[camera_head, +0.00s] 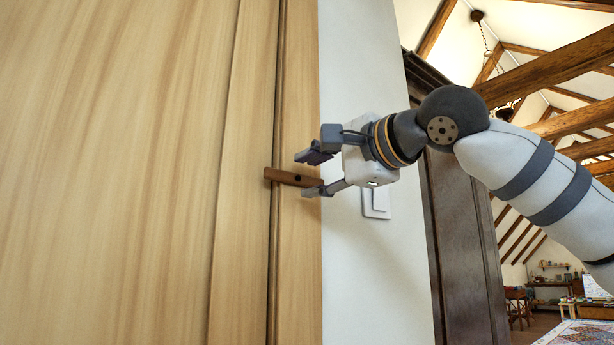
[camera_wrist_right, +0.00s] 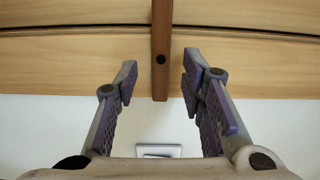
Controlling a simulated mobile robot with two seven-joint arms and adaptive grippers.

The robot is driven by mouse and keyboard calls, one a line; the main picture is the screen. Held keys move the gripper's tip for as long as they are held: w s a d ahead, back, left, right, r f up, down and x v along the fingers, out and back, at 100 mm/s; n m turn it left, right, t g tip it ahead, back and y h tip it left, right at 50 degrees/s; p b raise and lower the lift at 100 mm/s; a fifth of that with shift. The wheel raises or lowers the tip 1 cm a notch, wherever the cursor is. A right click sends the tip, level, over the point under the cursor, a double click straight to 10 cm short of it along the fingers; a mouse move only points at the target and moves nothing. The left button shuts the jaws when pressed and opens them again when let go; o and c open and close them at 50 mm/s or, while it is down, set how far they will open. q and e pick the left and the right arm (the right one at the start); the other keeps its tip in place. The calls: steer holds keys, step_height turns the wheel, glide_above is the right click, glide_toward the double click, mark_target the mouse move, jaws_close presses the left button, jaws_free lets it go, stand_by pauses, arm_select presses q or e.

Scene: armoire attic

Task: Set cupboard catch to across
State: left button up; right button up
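The cupboard catch (camera_head: 284,176) is a small brown wooden bar with a dark pivot spot. It lies nearly horizontal, tilted slightly down to the right, and crosses the seam between the door and the frame strip. In the right wrist view the catch (camera_wrist_right: 161,45) runs upright across the dark seam. My right gripper (camera_head: 314,174) is open at the catch's right end. In the wrist view its fingers (camera_wrist_right: 158,82) stand either side of that end, with gaps on both sides. I cannot tell how deep the bar sits between them. My left gripper is not in view.
The pale wooden cupboard door (camera_head: 110,180) fills the left. A white wall (camera_head: 365,290) with a white switch plate (camera_head: 377,205) is just right of the frame, behind my right gripper. A dark armoire (camera_head: 460,240) stands farther right, with an open room beyond.

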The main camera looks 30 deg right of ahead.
steer(key=s, duration=0.9)
steer(key=shift+s+d, duration=0.35)
steer(key=shift+d, duration=0.05)
